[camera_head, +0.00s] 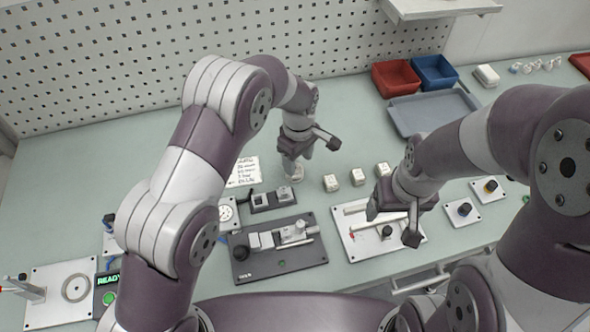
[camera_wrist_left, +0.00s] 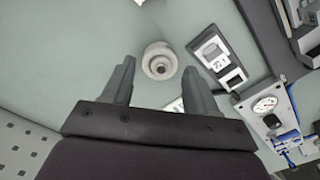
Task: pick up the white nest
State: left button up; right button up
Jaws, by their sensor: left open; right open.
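The white nest is a small round, ring-like white piece with a dark centre (camera_wrist_left: 159,61), standing on the green-grey table in the left wrist view. In the head view it shows just below my left gripper as a small pale piece (camera_head: 297,173), partly hidden by the fingers. My left gripper (camera_wrist_left: 158,82) is open and empty, its two fingers on either side of the line to the nest, not closed on it. It also shows in the head view (camera_head: 308,156). My right gripper (camera_head: 392,224) is open above the white fixture plate at right.
A dark two-slot block (camera_head: 272,199) stands close to the nest. A dark fixture plate (camera_head: 243,266), small white blocks (camera_head: 331,183) and a white fixture plate (camera_head: 358,250) lie nearby. Red (camera_head: 396,78) and blue (camera_head: 434,72) bins stand behind a grey tray (camera_head: 437,113). The table's left rear is clear.

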aim_at(296, 178)
pick_arm(q)
jog(key=f, duration=0.2)
jog(key=f+p, duration=0.1)
jog(key=f, duration=0.1)
jog(key=shift+w+a+f, duration=0.1)
jog(key=shift+a, duration=0.3)
jog(key=shift+w+f, duration=0.1)
jog(key=shift+f, duration=0.3)
jog(key=c, duration=0.8)
jog(key=shift+r, duration=0.1)
